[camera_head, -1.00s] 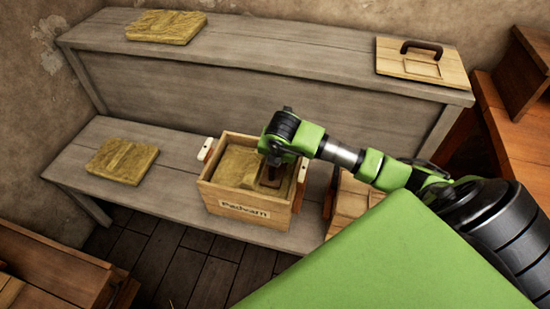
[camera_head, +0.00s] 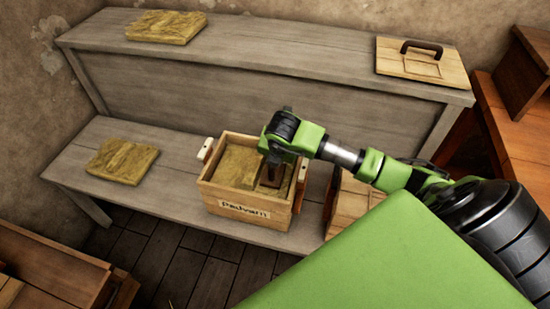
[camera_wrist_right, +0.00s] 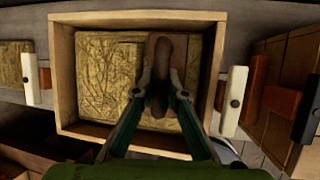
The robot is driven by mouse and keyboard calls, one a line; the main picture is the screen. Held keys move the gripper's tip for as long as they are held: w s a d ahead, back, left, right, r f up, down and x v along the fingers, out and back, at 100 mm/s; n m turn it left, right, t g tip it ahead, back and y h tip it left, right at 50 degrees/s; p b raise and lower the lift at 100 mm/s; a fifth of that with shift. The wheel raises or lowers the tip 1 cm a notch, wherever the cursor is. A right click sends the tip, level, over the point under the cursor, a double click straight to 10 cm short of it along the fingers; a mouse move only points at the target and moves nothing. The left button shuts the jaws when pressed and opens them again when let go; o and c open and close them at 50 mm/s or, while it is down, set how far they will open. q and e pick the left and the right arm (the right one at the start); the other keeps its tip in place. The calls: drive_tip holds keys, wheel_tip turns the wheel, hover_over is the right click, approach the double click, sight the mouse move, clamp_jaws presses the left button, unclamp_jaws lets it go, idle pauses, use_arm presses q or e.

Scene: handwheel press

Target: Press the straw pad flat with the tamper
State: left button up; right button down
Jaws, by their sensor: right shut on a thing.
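A wooden crate (camera_head: 212,195) with a paper label on its front stands on the lower bench. A straw pad (camera_head: 237,163) lies inside it; it also shows in the right wrist view (camera_wrist_right: 104,85). My right gripper (camera_head: 273,163) reaches down into the crate from above. In the right wrist view my right gripper (camera_wrist_right: 161,92) is shut on the brown handle of the tamper (camera_wrist_right: 163,58). The tamper's plate (camera_head: 270,178) is over the right part of the pad. I cannot tell how hard it touches the pad. My left gripper is not in view.
A second straw pad (camera_head: 122,161) lies left on the lower bench (camera_head: 165,190). A third pad (camera_head: 166,26) and a wooden lid (camera_head: 422,62) with a dark handle lie on the upper shelf (camera_head: 290,50). A slatted wooden box (camera_head: 350,205) stands right of the crate.

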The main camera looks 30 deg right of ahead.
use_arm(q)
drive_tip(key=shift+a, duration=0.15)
use_arm(e)
drive_tip(key=shift+s+a+f, duration=0.1)
drive_tip(key=shift+s+f, duration=0.2)
drive_tip(key=shift+f, duration=0.15)
drive_tip(key=shift+w+r+p, duration=0.1)
drive_tip(key=shift+r+p, duration=0.35)
drive_tip(key=shift+r, duration=0.1)
drive_tip(key=r+p, duration=0.2)
drive_tip(key=r, duration=0.1)
drive_tip(key=shift+w+r, duration=0.2)
drive_tip(key=shift+r, duration=0.05)
wheel_tip(320, 180, up, 5)
drive_tip(key=p, duration=0.3)
drive_tip(key=shift+r, duration=0.45)
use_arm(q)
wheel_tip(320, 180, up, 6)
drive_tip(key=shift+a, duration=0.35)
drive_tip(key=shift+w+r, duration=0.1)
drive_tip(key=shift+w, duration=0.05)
use_arm(e)
drive_tip(key=shift+f, duration=0.1)
